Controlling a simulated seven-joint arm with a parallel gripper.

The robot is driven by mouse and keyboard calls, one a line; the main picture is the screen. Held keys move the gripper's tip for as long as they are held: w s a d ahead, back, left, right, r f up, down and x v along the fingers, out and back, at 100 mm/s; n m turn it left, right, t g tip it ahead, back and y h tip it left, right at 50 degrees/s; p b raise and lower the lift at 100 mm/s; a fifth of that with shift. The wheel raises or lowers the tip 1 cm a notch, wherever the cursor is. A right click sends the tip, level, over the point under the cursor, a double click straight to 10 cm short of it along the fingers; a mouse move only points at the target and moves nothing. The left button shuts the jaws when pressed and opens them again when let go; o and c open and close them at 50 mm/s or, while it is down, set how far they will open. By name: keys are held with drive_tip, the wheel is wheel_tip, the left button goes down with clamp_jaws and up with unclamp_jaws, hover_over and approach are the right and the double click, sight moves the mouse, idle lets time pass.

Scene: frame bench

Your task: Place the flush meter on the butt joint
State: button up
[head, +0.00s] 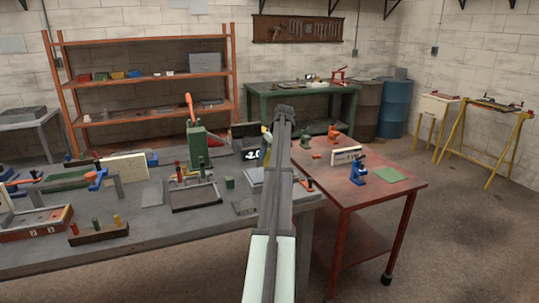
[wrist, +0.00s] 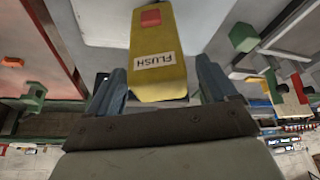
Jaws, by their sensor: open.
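My gripper (wrist: 160,75) is open, with one blue-grey finger on each side of the meter. Gaps show between the fingers and its sides, so it is not gripped. In the head view my arm covers the middle, and the gripper's fingers cannot be made out there. I cannot pick out the butt joint for certain in either view.
The grey bench (head: 150,230) carries a green press (head: 196,145), a tool caddy (head: 195,195) and a dark display box (head: 245,138). A red table (head: 345,195) with a blue tool (head: 358,172) and a green mat (head: 388,174) stands to the right.

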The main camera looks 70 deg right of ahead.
drive_tip(key=v, duration=1.1)
